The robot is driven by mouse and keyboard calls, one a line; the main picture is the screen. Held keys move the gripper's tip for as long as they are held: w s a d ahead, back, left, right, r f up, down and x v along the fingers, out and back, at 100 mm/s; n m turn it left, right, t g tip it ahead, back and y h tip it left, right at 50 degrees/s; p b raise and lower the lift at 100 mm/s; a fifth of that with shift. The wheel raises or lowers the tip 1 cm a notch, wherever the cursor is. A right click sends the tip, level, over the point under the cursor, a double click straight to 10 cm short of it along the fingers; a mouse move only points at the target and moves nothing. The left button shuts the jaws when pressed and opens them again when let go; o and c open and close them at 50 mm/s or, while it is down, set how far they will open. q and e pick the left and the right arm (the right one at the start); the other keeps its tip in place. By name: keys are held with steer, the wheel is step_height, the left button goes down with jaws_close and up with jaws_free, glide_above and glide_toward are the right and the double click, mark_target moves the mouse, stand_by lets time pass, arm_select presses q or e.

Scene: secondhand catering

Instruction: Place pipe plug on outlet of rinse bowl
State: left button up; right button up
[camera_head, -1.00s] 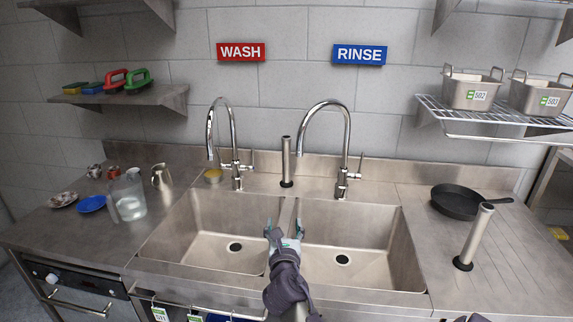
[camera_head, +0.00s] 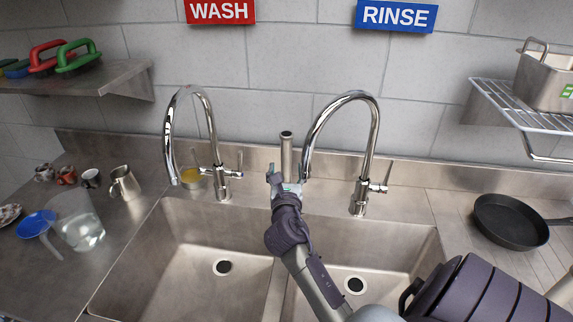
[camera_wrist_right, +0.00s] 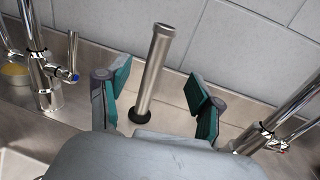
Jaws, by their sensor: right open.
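A pipe plug (camera_head: 286,155), a steel tube with a black foot, stands upright on the ledge behind the sink, between the two taps. It also shows in the right wrist view (camera_wrist_right: 153,70). My right gripper (camera_head: 287,175) is open and empty in front of it. In the wrist view the tube appears between the spread fingers, touching neither. In the head view the gripper hides its lower part. The rinse bowl (camera_head: 400,250) is the right bowl, and its dark outlet (camera_head: 355,285) is uncovered. My left gripper is not in view.
The rinse tap (camera_head: 365,150) stands right of the gripper and the wash tap (camera_head: 205,150) left of it. The wash bowl (camera_head: 180,250) is empty. A black pan (camera_head: 510,222) lies on the right drainboard. A jug (camera_head: 80,225) and cups stand at left.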

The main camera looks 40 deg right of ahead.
mark_target(287, 148)
steer(key=p+x, duration=0.1)
steer(key=x, duration=0.6)
steer(key=shift+r, duration=0.1)
steer(key=shift+x, duration=1.05)
steer(key=x, duration=0.3)
steer(key=shift+w+d+f, duration=0.1)
steer(key=shift+d+f, duration=0.05)
steer(key=shift+f, duration=0.2)
steer(key=shift+w+d, duration=0.3)
steer(key=shift+w, duration=0.05)
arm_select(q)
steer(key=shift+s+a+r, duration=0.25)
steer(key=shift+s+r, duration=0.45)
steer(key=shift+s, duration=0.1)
arm_select(e)
steer(key=shift+s, duration=0.1)
steer(key=shift+c, duration=1.4)
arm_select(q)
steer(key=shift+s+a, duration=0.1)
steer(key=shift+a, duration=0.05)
arm_select(e)
jaws_close()
